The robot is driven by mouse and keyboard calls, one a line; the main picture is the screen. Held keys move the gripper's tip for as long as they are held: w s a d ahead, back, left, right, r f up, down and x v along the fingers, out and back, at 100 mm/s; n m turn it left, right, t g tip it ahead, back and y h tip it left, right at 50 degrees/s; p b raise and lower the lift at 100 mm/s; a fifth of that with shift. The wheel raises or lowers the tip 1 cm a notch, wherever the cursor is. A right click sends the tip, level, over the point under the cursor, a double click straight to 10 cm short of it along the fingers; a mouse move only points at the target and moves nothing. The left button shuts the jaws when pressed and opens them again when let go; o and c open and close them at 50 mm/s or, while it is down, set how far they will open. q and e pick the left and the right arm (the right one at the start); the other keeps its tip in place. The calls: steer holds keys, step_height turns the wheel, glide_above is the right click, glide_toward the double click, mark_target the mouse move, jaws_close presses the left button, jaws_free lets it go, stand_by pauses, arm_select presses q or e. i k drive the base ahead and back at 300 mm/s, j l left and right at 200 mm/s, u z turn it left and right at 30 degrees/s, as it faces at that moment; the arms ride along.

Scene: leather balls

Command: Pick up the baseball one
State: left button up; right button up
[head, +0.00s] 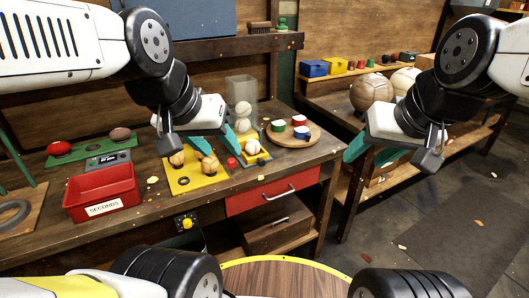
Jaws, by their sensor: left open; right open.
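Two white balls, an upper one (243,108) and a lower one (242,125), are stacked in a clear upright holder (240,88) on the workbench. Another white ball (252,147) sits in front of them on a small blue and yellow stand. Stitching is too small to tell which is the baseball. Two tan balls, one left (177,158) and one right (210,164), are on a yellow board (190,183). My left gripper (217,147) is open; its teal fingers appear between the right tan ball and the white balls. My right gripper (372,154) is open and empty, right of the bench.
A red bin (102,192) labelled SECONDS stands at the bench's left, with red and brown balls behind it. A round wooden tray (292,139) holds coloured pieces. A back bench holds a large tan ball (371,92).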

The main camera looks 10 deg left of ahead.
mark_target(252, 147)
steer(key=i+j+z, duration=0.4)
steer(key=j, duration=0.2)
steer(key=i+j+z, duration=0.2)
steer(key=j, duration=0.15)
